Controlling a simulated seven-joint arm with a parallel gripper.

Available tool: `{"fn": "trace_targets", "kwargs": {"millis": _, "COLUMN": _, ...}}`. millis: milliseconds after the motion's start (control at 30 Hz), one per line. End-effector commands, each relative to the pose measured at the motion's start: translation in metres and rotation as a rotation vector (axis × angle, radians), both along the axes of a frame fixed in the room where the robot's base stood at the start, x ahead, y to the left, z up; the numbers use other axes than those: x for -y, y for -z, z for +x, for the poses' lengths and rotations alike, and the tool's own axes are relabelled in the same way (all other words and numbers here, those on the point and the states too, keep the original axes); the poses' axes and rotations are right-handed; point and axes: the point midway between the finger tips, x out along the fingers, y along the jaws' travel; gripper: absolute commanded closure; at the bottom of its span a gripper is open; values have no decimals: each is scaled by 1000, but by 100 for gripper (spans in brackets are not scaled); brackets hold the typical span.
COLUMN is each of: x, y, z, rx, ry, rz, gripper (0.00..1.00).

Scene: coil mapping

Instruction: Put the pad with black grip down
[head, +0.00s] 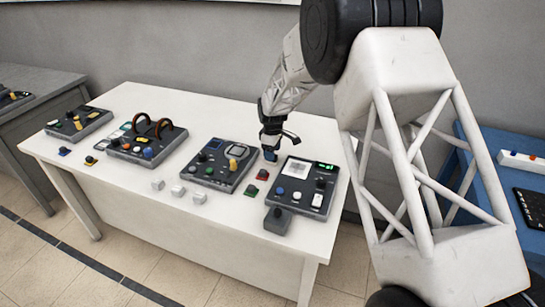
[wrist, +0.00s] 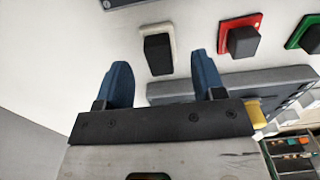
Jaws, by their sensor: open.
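My gripper (head: 270,153) is over the back of the white table, between two control panels. In the wrist view its two blue fingers (wrist: 160,62) are apart with nothing clamped. A cream pad with a black grip (wrist: 157,50) lies just beyond the fingertips, lined up with the gap between them. It appears to rest on the white tabletop; the exact clearance cannot be told.
Several whitish blocks (head: 178,190) lie near the table's front edge.

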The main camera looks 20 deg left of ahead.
Motion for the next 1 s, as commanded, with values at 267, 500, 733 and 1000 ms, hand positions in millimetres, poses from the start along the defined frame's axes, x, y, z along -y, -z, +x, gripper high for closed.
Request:
{"fn": "trace_targets", "kwargs": {"millis": 267, "x": -1, "y": -48, "z": 1, "rx": 3, "ry": 0, "rz": 2, "gripper": 37}}
{"fn": "trace_targets", "kwargs": {"millis": 500, "x": 0, "y": -76, "z": 0, "rx": 1, "ry": 0, "rz": 1, "gripper": 37}}
{"fn": "trace_targets", "kwargs": {"millis": 733, "x": 0, "y": -86, "z": 0, "rx": 1, "ry": 0, "rz": 1, "gripper": 37}}
{"fn": "trace_targets", "kwargs": {"millis": 1000, "x": 0, "y": -87, "z": 0, "rx": 1, "ry": 0, "rz": 1, "gripper": 37}}
